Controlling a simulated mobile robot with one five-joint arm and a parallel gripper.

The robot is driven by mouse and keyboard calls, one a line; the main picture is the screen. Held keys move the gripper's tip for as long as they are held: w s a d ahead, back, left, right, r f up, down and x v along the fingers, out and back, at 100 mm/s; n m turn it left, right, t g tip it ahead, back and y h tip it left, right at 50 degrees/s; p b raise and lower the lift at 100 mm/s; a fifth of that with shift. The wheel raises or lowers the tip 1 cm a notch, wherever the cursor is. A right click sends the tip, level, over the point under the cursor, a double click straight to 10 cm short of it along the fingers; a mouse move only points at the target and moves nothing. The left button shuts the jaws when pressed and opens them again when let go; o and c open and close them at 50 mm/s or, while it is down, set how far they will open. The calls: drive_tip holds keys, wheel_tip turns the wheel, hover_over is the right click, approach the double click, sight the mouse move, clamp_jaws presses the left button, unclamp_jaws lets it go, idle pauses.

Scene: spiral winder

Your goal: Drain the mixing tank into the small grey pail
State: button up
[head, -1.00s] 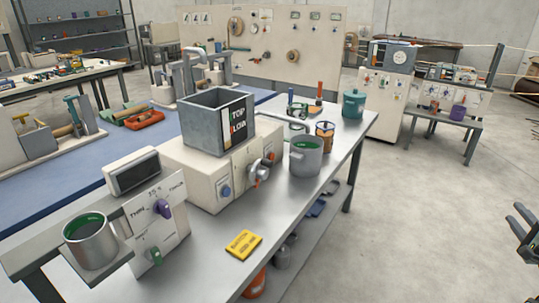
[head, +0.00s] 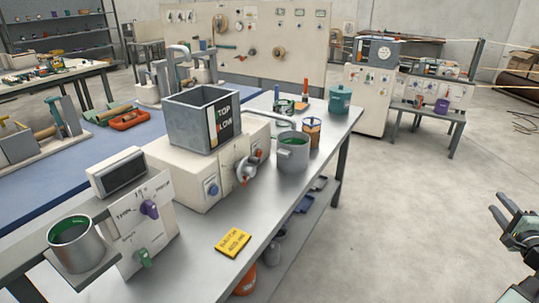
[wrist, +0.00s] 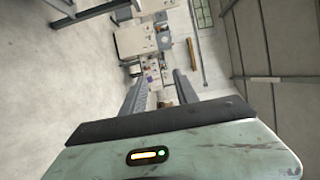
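The mixing tank (head: 190,124) looks to be the square grey open-topped box on a cream housing (head: 185,176) on the steel bench. A red-tipped valve or spout (head: 247,168) sticks out of the housing's right side. A grey pail (head: 293,153) with green contents stands on the bench just right of that valve. Another grey metal vessel (head: 75,246) with green contents sits on a shelf at the front left. I cannot tell for certain which one is the task's pail. My gripper (head: 503,214) is at the right edge, away from the bench; its fingers are apart and empty in the wrist view (wrist: 160,88).
The steel bench (head: 205,262) also carries a yellow card (head: 233,243), an orange-and-dark cup (head: 311,131), a teal lidded pot (head: 340,99) and a panel with purple (head: 149,209) and green knobs. Open concrete floor (head: 410,220) lies right of the bench.

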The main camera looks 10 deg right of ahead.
clamp_jaws()
idle(1.8)
